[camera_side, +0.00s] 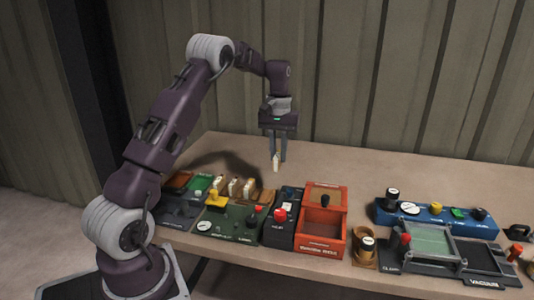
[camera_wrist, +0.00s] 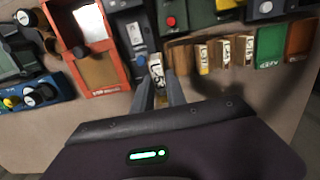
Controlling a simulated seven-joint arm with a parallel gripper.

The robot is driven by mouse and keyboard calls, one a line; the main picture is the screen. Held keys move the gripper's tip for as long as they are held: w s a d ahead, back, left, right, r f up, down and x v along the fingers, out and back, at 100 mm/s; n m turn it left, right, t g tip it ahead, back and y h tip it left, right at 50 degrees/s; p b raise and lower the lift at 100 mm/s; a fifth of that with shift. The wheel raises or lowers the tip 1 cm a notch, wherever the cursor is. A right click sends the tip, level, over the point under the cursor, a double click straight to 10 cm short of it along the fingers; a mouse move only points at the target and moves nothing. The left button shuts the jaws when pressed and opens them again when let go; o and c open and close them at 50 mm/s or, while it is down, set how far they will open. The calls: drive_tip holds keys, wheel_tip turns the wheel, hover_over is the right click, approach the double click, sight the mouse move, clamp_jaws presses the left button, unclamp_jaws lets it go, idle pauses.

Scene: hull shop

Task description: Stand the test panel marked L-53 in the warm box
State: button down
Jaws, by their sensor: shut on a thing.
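My gripper (camera_side: 276,153) hangs above the back part of the bench, pointing down, and is shut on a small pale panel (camera_side: 276,165). In the wrist view the panel (camera_wrist: 156,68) sits between the fingertips, with dark marks that I cannot read as L-53. An orange-red box (camera_side: 317,246) stands on the bench right of and in front of my gripper, with a lidded part with a dark knob behind an open compartment. It looks like the warm box, but its label is not clearly legible. In the wrist view this box (camera_wrist: 69,27) is at upper left.
Several similar panels stand in a wooden rack (camera_wrist: 182,57). A green tray (camera_wrist: 270,46) is beside it. A dark unit with a red knob (camera_side: 281,231) stands left of the orange-red box. A blue unit (camera_side: 432,217) is at right. The bench behind is clear.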

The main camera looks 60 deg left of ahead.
drive_tip(key=w+d+g+h, duration=0.1)
drive_tip(key=w+d, duration=0.1)
drive_tip(key=d, duration=1.7)
drive_tip(key=shift+w+d+f, duration=0.1)
drive_tip(key=shift+d+f, duration=0.05)
drive_tip(key=shift+f, duration=5.55)
drive_tip(key=shift+f, duration=0.5)
drive_tip(key=c, duration=1.3)
unclamp_jaws()
drive_tip(key=shift+o, duration=0.2)
